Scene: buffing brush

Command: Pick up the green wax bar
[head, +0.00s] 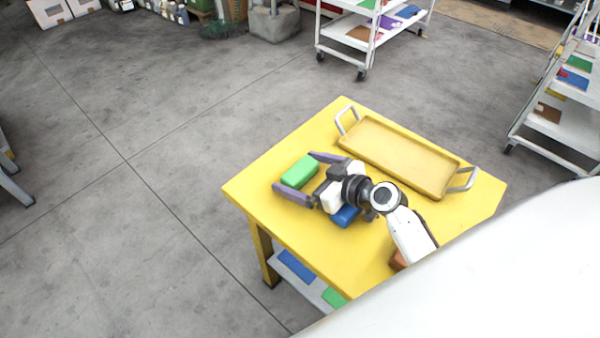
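The green wax bar (299,171) lies on the yellow table (262,190) near its left corner. My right gripper (294,176) is open, with its two purple-grey fingers on either side of the green bar. The far finger is by the bar's upper right end and the near finger is by its lower left end. I cannot tell whether either finger touches the bar. My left gripper does not show.
A yellow tray (400,157) with metal handles stands at the back right of the table. A blue bar (346,216) lies under my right wrist, and a brown bar (398,261) is partly hidden by my arm. White shelf carts (348,52) stand beyond.

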